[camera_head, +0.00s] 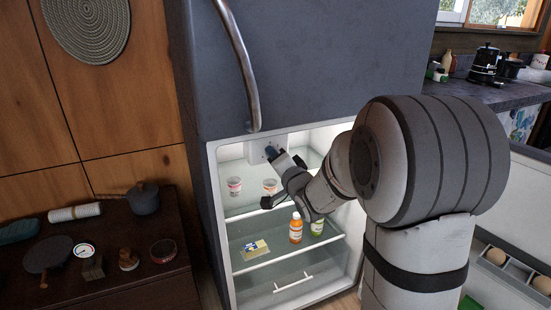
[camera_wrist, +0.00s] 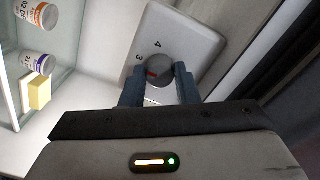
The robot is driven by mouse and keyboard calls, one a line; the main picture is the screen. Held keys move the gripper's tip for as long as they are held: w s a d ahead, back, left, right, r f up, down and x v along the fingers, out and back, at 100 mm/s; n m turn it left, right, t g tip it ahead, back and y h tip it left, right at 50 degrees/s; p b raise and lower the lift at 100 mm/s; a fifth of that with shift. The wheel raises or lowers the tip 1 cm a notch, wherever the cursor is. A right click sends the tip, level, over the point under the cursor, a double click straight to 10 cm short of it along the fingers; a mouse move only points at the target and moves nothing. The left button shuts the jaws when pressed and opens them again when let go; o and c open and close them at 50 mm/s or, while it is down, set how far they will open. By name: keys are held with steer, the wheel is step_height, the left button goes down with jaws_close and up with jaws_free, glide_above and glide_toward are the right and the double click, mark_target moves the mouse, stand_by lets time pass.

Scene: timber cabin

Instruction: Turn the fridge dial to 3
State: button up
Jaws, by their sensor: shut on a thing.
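The fridge (camera_head: 214,185) stands open and lit, with my arm reaching into its upper part. The dial (camera_wrist: 161,68) is a dark round knob with a red mark, set on a pale housing (camera_wrist: 188,38); this housing also shows in the head view (camera_head: 257,147). The numbers 3 and 4 are readable beside the knob; other numbers are hidden. The red mark lies on the picture-left side of the knob, near the 3; its exact alignment is unclear. My gripper (camera_wrist: 160,78) is shut on the dial, one blue-grey finger at each side. It also shows in the head view (camera_head: 274,154).
Two cups (camera_head: 234,186) (camera_head: 270,185) stand on the upper shelf, close to my gripper. A dark cabinet (camera_head: 130,290) holding several items stands left.

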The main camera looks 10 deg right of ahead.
steer(key=o, duration=1)
steer(key=shift+c, duration=0.2)
steer(key=p+v, duration=0.1)
steer(key=v, duration=0.7)
